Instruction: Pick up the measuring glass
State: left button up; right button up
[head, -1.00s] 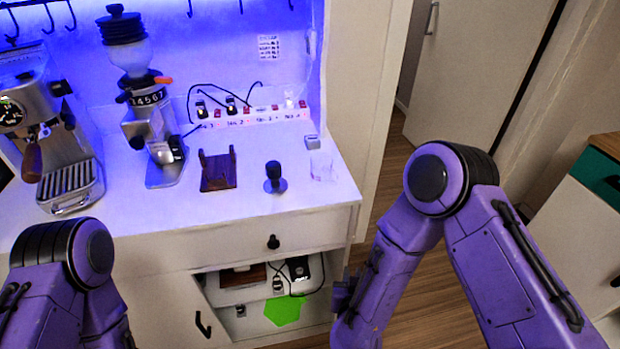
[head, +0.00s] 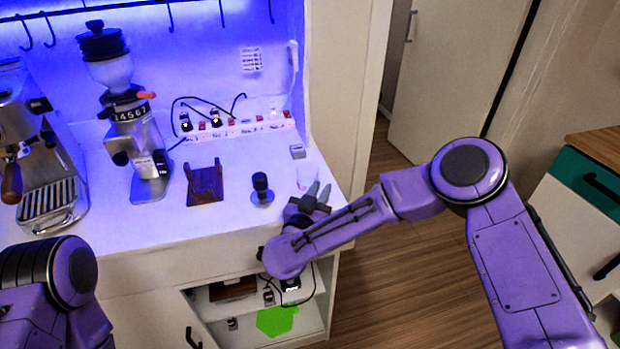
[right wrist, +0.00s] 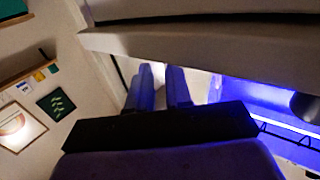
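The measuring glass (head: 305,176) is a small clear vessel standing near the right end of the white counter in the head view. My right gripper (head: 319,192) is just in front of it and to its right, its two grey fingers spread apart and empty. The fingers appear close to the glass, and whether they touch it I cannot tell. In the right wrist view the two fingers (right wrist: 160,88) also stand apart, with no glass recognisable between them. My left gripper is out of view; only part of that arm shows at lower left.
A black-handled tamper (head: 262,189) stands left of the glass, and a small grey box (head: 297,151) behind it. A brown stand (head: 205,184), a grinder (head: 145,170) and an espresso machine (head: 45,180) are further left. A power strip (head: 240,130) runs along the back.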

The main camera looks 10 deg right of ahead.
jog(key=shift+w+d, duration=0.1)
jog(key=shift+w, duration=0.05)
grip_shut()
jog(key=shift+r, duration=0.1)
